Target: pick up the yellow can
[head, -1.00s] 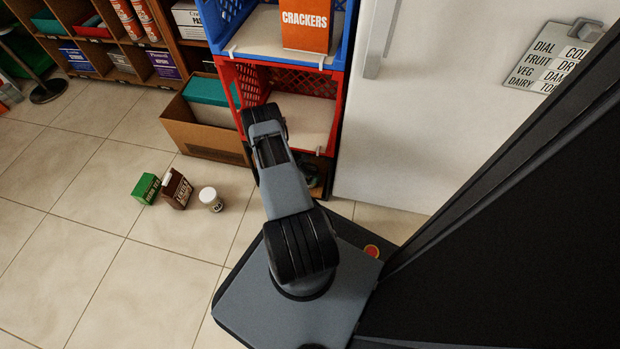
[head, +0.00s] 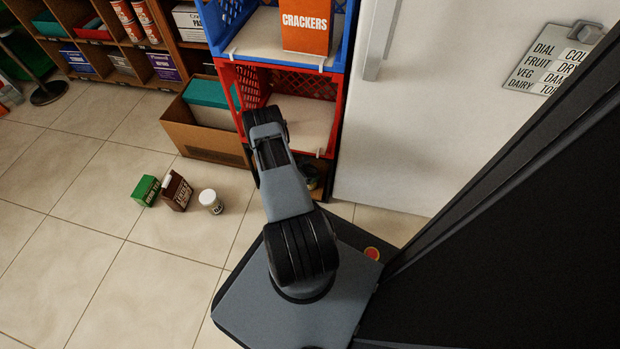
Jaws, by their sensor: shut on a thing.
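No yellow can shows in the head view. My arm rises from my base and bends at a joint in front of the red crate (head: 331,143). My gripper is not visible; the end of the arm is hidden behind its own links or below them. Dark, unclear shapes show in the low opening under the red crate, and I cannot tell what they are.
A blue crate (head: 285,62) holding an orange crackers box (head: 308,27) sits above the red crate. A cardboard box (head: 203,138) stands left of the stack. A green box (head: 146,190), brown carton (head: 177,191) and white jar (head: 210,201) are on the floor. A white door (head: 410,130) is right.

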